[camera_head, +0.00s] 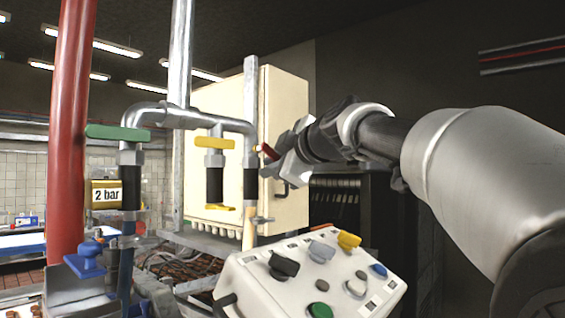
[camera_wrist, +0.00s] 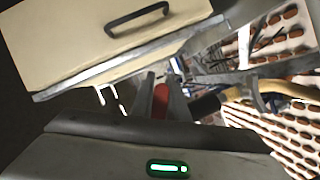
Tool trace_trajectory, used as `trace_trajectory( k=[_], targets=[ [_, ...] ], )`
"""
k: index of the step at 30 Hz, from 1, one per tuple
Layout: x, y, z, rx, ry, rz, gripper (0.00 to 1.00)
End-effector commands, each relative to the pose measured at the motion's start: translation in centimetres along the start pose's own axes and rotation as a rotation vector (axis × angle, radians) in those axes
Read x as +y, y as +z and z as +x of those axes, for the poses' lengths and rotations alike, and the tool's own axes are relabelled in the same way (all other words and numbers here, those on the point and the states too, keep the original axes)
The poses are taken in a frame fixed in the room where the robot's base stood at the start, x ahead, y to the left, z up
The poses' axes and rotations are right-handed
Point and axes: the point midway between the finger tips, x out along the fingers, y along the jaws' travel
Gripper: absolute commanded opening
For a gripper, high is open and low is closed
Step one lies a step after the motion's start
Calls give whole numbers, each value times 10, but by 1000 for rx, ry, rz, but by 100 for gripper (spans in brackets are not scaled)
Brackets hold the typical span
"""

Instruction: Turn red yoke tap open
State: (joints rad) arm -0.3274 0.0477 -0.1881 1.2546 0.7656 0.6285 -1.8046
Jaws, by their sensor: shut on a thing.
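The red tap handle (camera_head: 268,152) shows as a small red piece at the right side of the pipework in the head view, mostly hidden by my gripper. My gripper (camera_head: 272,163) reaches in from the right and is shut on it. In the wrist view the red handle (camera_wrist: 161,103) sits between the two fingers of my gripper (camera_wrist: 163,90). The handle's yoke shape and the valve body behind it are mostly hidden, so I cannot tell how far it is turned.
A green-handled tap (camera_head: 117,132) and a yellow-handled tap (camera_head: 215,143) stand left on the grey pipes. A cream cabinet (camera_head: 285,110) is close behind my gripper. A control box (camera_head: 310,280) with knobs stands below. A red column (camera_head: 72,120) is at far left.

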Motion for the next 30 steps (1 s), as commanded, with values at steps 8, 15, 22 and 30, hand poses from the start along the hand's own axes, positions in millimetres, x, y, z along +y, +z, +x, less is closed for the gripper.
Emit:
trace_trajectory(
  k=[8, 15, 22, 30],
  targets=[
    [-11, 0, 0, -1, -68, 160, 0],
    [-17, -2, 0, 0, -99, 233, 0],
    [-18, -2, 0, 0, -107, 253, 0],
    [-18, -2, 0, 1, -107, 252, 0]
  ],
)
